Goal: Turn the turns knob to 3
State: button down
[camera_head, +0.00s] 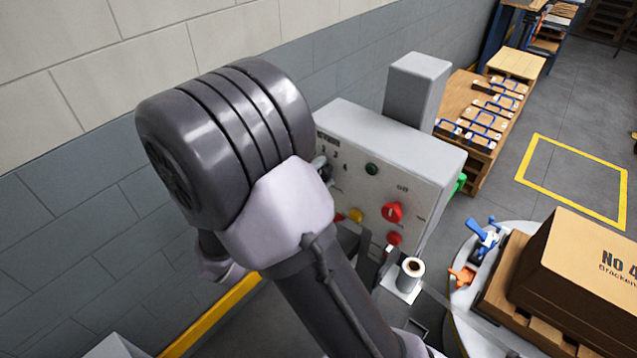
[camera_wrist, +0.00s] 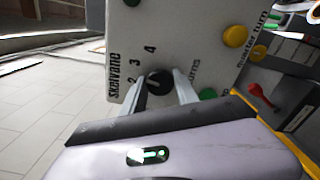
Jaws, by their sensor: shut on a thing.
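The turns knob (camera_wrist: 158,82) is a round black knob on the light panel of a grey control box (camera_head: 395,178). In the wrist view the numbers 2, 3 and 4 run in an arc beside it, with the word "turns" on its other side. My gripper (camera_wrist: 164,90) is shut on the knob, one finger at each side. I cannot tell which number the knob points to. In the head view my arm covers most of the knob and the gripper.
The panel also carries a red switch (camera_head: 392,212), a dark green button (camera_head: 371,169), a yellow button (camera_head: 355,215) and a red button (camera_head: 394,238). A cup (camera_head: 411,273) stands below the box. A carton (camera_head: 585,280) on a pallet is at the right.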

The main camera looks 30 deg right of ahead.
jog(key=shift+m+b, duration=0.75)
jog(key=shift+m, duration=0.15)
jog(key=c, duration=0.9)
grip_release()
jog(key=shift+c, duration=0.2)
jog(key=shift+a, duration=0.1)
jog(key=p+v, duration=0.3)
jog(key=v, duration=1.4)
jog(key=shift+p, duration=0.3)
jog(key=shift+s+a, duration=0.1)
